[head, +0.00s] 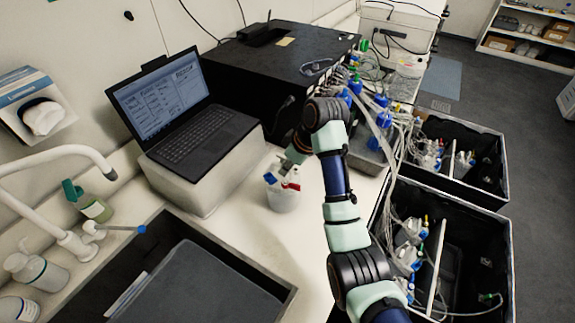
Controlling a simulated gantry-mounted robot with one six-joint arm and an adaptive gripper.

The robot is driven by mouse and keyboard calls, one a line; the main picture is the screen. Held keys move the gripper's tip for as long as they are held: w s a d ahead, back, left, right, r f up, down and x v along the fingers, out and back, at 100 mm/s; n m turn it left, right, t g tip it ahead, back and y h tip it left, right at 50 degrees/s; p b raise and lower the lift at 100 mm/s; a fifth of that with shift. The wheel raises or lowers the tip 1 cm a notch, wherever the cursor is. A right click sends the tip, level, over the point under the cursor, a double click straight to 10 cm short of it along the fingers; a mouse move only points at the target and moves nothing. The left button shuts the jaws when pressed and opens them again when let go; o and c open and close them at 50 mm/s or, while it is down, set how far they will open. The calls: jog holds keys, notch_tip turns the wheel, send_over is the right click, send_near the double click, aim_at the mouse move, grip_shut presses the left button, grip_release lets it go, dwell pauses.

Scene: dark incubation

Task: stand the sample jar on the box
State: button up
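My gripper (287,168) points down at the bench, just above a white tub (284,200) with red and blue bits at its rim. The fingers are small and partly hidden by my wrist, so I cannot tell whether they are open or hold anything. I cannot single out the sample jar for certain. A large black box (290,48) stands at the back of the bench, with a dark device on its top left. A pale box-like block (197,182) carries an open laptop (180,110).
A sink (287,290) with a dark tray lies at front left, beside a white tap (65,160) and several bottles. Two black open crates (505,235) with tubing and bottles stand at right. Bare bench (240,235) lies around the tub.

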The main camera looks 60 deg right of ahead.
jog(key=shift+o, duration=1)
jog(key=shift+r, duration=0.3)
jog(key=p+v, duration=0.6)
jog(key=v, duration=0.1)
jog(key=shift+r, duration=0.1)
